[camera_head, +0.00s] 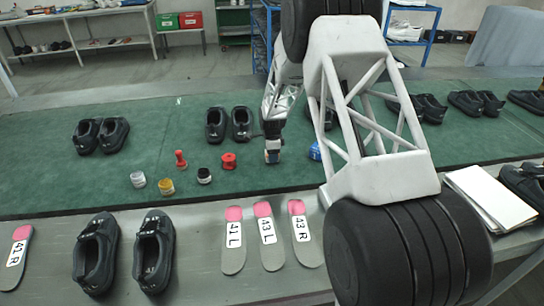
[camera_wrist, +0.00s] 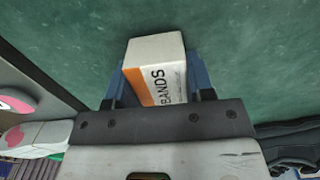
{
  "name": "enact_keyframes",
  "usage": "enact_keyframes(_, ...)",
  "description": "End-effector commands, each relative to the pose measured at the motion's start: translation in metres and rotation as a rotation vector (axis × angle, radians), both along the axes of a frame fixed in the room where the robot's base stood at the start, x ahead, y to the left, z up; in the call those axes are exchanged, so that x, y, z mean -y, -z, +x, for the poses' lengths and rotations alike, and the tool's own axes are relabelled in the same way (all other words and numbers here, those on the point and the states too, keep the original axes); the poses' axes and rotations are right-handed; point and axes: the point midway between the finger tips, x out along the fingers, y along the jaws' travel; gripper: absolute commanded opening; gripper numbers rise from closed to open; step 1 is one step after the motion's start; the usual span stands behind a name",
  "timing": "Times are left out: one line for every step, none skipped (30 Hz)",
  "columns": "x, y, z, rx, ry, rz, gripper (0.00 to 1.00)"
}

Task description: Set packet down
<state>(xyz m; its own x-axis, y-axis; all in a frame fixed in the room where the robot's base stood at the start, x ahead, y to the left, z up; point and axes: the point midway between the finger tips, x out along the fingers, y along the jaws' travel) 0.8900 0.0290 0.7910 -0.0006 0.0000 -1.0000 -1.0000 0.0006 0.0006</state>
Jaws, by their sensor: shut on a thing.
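The packet is a small white box (camera_wrist: 157,72) with an orange stripe and the word BANDS, seen in the wrist view. My gripper (camera_wrist: 158,85) is shut on it, with a blue finger on each side. Green belt surface shows behind the packet. In the head view my gripper (camera_head: 272,152) points down over the green belt (camera_head: 260,185), just right of a pair of black shoes (camera_head: 228,124). The packet is hard to make out there. I cannot tell whether it touches the belt.
A red spool (camera_head: 229,161), a red stamp-like piece (camera_head: 181,159) and small jars (camera_head: 166,187) stand left of my gripper. A blue-lidded jar (camera_head: 315,152) stands right of it. Numbered insoles (camera_head: 268,238), shoes (camera_head: 153,252) and white sheets (camera_head: 490,198) lie on the near grey table.

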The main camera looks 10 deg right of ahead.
Motion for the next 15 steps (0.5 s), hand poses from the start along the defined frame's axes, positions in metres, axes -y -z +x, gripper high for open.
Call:
enact_keyframes(0.0,0.0041,0.0001,0.0,0.0,0.0,0.23)
enact_keyframes(0.0,0.0057,0.0002,0.0,0.0,0.0,0.23)
enact_keyframes(0.0,0.0071,0.0003,0.0,0.0,0.0,0.23)
enact_keyframes(0.0,0.0078,0.0003,0.001,0.0,0.0,0.23)
enact_keyframes(0.0,0.0081,0.0004,0.001,0.0,0.0,0.23)
enact_keyframes(0.0,0.0082,0.0004,0.001,0.0,0.0,0.23)
enact_keyframes(0.0,0.0081,0.0004,0.001,0.0,0.0,0.23)
enact_keyframes(0.0,0.0081,0.0004,0.001,0.0,0.0,0.23)
enact_keyframes(0.0,0.0082,0.0003,0.001,0.0,0.0,0.23)
enact_keyframes(0.0,0.0082,0.0003,0.001,0.0,0.0,0.23)
enact_keyframes(0.0,0.0082,0.0003,0.001,0.0,0.0,0.23)
enact_keyframes(0.0,0.0083,0.0002,0.001,0.0,0.0,0.23)
enact_keyframes(0.0,0.0086,0.0002,0.001,0.0,0.0,0.23)
enact_keyframes(0.0,0.0091,0.0002,0.001,0.0,0.0,0.23)
enact_keyframes(0.0,0.01,0.0002,0.001,0.0,0.0,0.23)
